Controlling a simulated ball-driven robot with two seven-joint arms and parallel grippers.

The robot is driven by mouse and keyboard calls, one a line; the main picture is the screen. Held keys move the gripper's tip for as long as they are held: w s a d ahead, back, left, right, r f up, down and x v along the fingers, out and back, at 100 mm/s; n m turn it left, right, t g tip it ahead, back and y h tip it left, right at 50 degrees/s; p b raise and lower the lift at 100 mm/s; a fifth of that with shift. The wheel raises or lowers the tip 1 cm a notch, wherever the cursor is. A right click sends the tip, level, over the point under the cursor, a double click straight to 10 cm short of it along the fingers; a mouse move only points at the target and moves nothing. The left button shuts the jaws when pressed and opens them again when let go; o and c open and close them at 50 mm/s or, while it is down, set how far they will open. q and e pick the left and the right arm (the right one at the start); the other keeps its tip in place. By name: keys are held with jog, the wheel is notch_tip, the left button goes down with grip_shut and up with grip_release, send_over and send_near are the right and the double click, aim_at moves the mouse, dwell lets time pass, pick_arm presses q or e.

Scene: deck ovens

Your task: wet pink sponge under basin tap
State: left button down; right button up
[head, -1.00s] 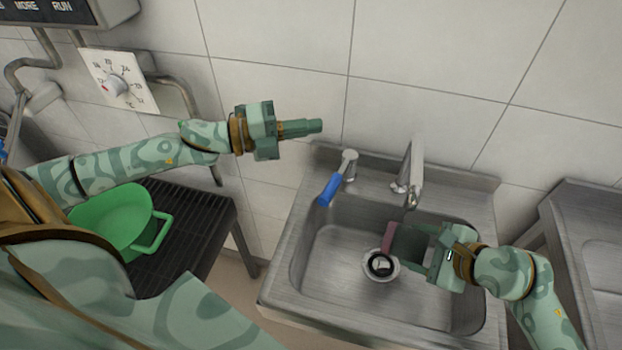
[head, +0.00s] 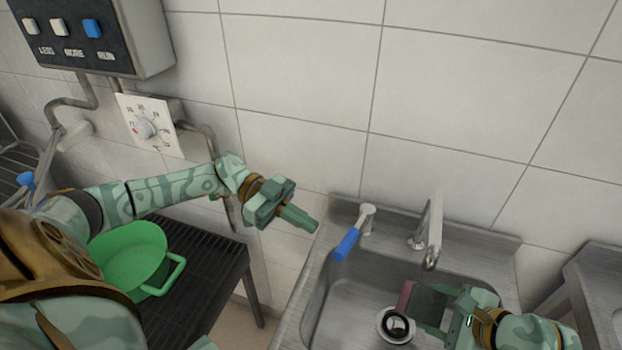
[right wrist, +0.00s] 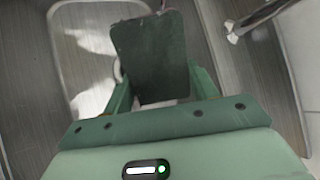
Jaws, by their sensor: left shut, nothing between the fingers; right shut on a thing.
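My right gripper (head: 446,307) is shut on the sponge, whose narrow pink edge (head: 405,297) and dark green-grey broad face (head: 432,303) show in the head view. The sponge is over the basin (head: 350,290), below the spout of the tap (head: 433,235). Its dark face also fills the middle of the right wrist view (right wrist: 150,60). No water stream is visible. The tap's lever with a blue handle (head: 347,243) stands left of the spout. My left gripper (head: 314,226) is shut and empty, just left of the blue handle, with a small visible gap.
A drain (head: 396,325) lies in the basin floor near the sponge. A green pot (head: 130,258) stands on a dark slatted stand (head: 215,262) at left. A dial (head: 146,128) and a button box (head: 95,35) are on the tiled wall.

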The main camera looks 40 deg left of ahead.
pick_arm(q)
jog(key=x, duration=0.5)
jog(key=shift+s+d, duration=0.15)
jog(key=shift+d, duration=1)
pick_arm(e)
jog(key=shift+a, duration=0.15)
pick_arm(q)
jog(key=s+v, duration=0.1)
jog(key=v, duration=0.9)
jog(key=shift+s, duration=0.2)
jog(key=shift+d, duration=0.1)
pick_arm(e)
jog(key=shift+d, duration=0.2)
